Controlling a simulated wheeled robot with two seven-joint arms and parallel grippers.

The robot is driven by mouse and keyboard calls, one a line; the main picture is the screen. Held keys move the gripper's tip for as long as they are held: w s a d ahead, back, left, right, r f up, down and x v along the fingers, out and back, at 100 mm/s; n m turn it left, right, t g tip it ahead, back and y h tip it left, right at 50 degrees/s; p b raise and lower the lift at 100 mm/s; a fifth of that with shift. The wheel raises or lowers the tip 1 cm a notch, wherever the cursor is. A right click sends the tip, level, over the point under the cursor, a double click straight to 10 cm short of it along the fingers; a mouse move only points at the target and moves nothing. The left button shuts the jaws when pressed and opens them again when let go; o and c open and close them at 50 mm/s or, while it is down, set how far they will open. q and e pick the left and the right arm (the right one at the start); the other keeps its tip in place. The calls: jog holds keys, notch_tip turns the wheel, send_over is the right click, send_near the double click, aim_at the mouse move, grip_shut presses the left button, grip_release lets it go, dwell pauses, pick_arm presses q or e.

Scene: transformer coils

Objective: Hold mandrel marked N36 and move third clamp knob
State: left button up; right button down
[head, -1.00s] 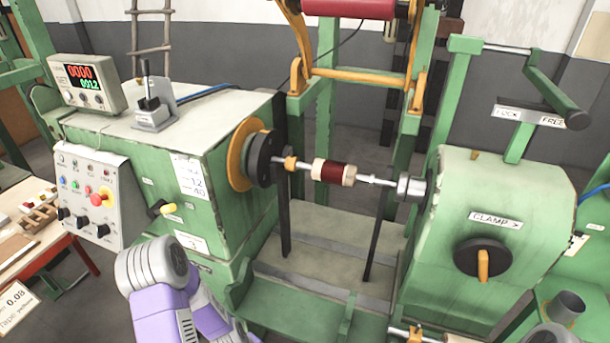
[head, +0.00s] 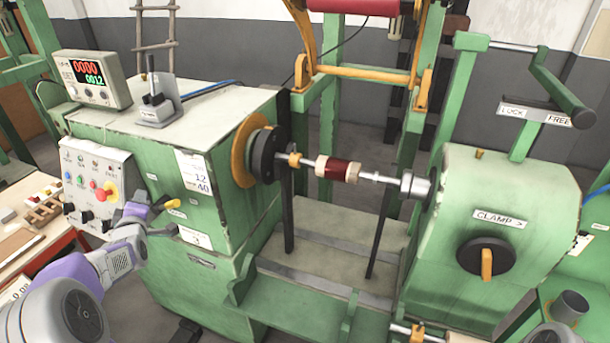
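A metal mandrel (head: 312,163) runs level between the dark faceplate on the left and the tailstock chuck (head: 414,187) on the right. It carries a coil (head: 339,170) with a dark red winding and pale ends. I can read no N36 mark. A black round clamp knob (head: 467,256) with an orange handle is on the green tailstock under the "CLAMP >" label. My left gripper (head: 166,219) is at the left housing's front, close to a yellow-tipped lever (head: 165,206). Its fingers look spread with nothing between them.
A control panel (head: 84,160) with a red button is left of my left gripper. A wooden bench (head: 12,262) with small parts is at far left. A lock/free crank (head: 545,85) rises over the tailstock. The floor below the mandrel has two dark uprights.

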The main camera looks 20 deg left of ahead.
pick_arm(q)
jog(key=w+d+r+t, duration=0.2)
jog(key=d+r, duration=0.1)
jog(key=r, duration=0.3)
jog(key=w+d+r+m+t, duration=0.1)
jog(key=w+d+r+t, duration=0.15)
jog(key=r, duration=0.35)
jog(key=w+d+r+t, duration=0.1)
jog(key=d+r+t, duration=0.2)
jog(key=r, duration=0.3)
jog(key=w+d+r+n+t, duration=0.2)
jog(key=w+d+r+n, duration=0.25)
jog(key=d, duration=0.35)
jog(key=n+g, duration=0.6)
jog(key=n, duration=1.3)
send_near(295, 147)
jog(key=shift+m+h, duration=0.25)
jog(key=shift+h, duration=0.05)
jog(key=x, duration=0.8)
jog(key=shift+w+a+r, duration=0.2)
jog(key=shift+w+a, duration=0.05)
jog(key=shift+a, duration=0.1)
jog(key=shift+c, duration=0.4)
grip_shut()
